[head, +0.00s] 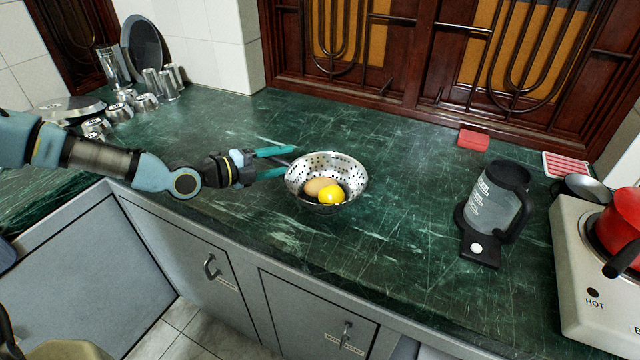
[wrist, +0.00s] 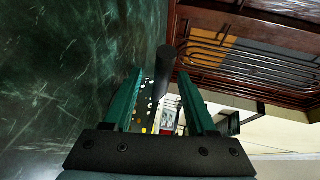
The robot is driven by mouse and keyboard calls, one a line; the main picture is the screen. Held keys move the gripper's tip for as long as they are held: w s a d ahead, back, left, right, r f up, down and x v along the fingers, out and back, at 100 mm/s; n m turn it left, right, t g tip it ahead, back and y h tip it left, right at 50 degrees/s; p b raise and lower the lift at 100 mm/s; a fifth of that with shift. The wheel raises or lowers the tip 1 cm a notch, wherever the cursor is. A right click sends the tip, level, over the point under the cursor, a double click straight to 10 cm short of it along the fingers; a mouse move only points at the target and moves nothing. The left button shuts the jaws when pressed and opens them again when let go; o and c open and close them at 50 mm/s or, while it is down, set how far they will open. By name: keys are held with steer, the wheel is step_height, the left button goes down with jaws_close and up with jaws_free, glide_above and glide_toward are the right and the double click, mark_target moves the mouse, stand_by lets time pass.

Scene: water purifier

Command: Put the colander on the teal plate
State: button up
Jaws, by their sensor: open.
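A silver perforated colander (head: 350,190) stands upright on the green counter and holds a yellow lemon (head: 331,194) and a brownish egg-like item (head: 317,186). My gripper (head: 283,161) is open at the colander's left side, its teal fingers pointing at it. A dark handle (wrist: 167,70) shows between the fingertips in the wrist view, with part of the perforated colander wall (wrist: 149,97) behind it. I cannot tell whether the fingers touch the handle. I can make out no teal plate in either view.
A blender-like jug (head: 495,200) stands on the right, beside a stove (head: 580,260) with a red pot (head: 620,225). A red block (head: 473,140) lies at the back. Metal cups (head: 152,82) and a dark plate (head: 143,45) crowd the back left. The counter right of the colander is clear.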

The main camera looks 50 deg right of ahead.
steer(key=shift+x, duration=1.35)
steer(key=shift+c, duration=0.3)
jaws_close()
steer(key=shift+r, duration=0.1)
